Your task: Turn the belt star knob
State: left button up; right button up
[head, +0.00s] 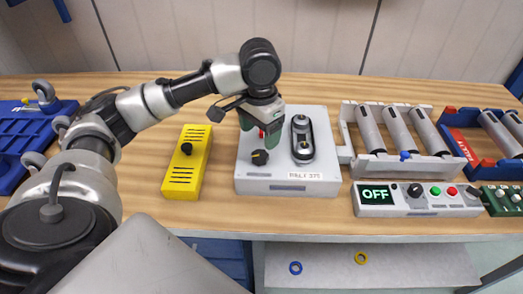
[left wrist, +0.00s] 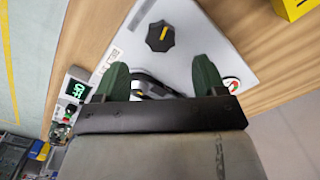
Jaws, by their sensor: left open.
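A light grey box (head: 225,170) stands in the middle of the bench. A black star knob (head: 260,157) sits at its front left. In the left wrist view the knob (left wrist: 160,36) has a yellow mark and lies past the fingertips. A black oval belt unit (head: 302,138) is on the box to the right of the knob; it is partly hidden behind the gripper in the left wrist view (left wrist: 150,85). My left gripper (head: 261,127) has green fingers, is open and empty, and hangs over the box behind the knob. My right gripper is not in view.
A yellow box (head: 187,165) with a black knob is to the left. A control box reading OFF (head: 377,193) and a roller frame (head: 400,165) are to the right. Blue trays (head: 30,135) are at far left. Bare bench lies behind the grey box.

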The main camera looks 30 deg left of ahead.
aim_at(260, 155)
pick_arm(q)
notch_tip(260, 155, down, 6)
jog(key=shift+f, duration=0.65)
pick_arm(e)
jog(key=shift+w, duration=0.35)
